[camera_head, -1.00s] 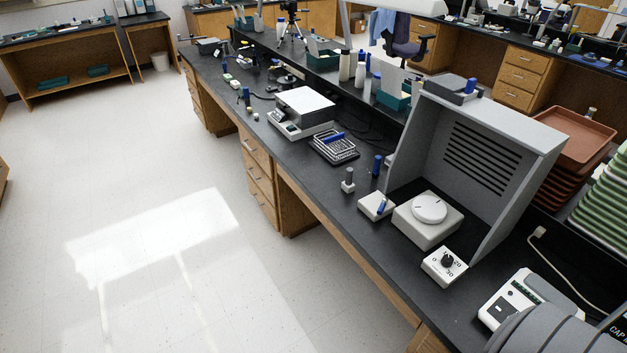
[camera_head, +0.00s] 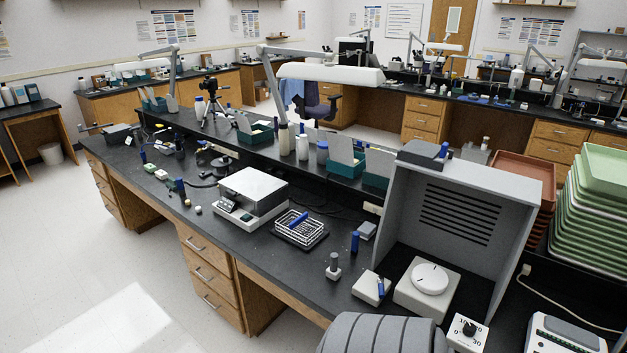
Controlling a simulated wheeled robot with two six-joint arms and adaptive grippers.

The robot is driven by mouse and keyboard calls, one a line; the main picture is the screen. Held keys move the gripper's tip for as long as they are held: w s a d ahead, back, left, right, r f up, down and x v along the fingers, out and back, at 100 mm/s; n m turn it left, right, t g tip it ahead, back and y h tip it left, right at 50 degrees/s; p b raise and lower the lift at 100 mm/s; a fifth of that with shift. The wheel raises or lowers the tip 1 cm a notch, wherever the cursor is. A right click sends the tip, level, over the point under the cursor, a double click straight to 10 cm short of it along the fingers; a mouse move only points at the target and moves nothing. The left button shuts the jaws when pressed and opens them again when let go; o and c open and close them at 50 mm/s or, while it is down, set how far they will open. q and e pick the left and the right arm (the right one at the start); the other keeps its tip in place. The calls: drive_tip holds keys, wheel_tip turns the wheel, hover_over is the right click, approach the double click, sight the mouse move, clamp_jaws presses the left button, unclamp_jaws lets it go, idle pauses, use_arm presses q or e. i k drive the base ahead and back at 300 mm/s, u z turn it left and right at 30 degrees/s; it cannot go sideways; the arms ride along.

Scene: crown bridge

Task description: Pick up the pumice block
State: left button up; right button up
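A small grey block (camera_head: 367,230) lies on the black bench top, just right of an upright blue cylinder (camera_head: 355,242) and left of the grey hood. It may be the pumice block, but it is too small to tell for sure. Neither of my grippers is in view, so nothing shows of their fingers or of any hold.
The grey slotted hood (camera_head: 462,215) stands right of the block. A white dial box (camera_head: 428,290), a white balance (camera_head: 252,198) and a wire rack (camera_head: 300,230) are on the bench. Tray stacks (camera_head: 603,205) stand at right. The floor (camera_head: 50,250) at left is clear.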

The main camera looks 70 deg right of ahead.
sight(333, 272)
drive_tip(key=z, duration=0.75)
drive_tip(key=i, duration=0.85)
drive_tip(key=z, duration=1)
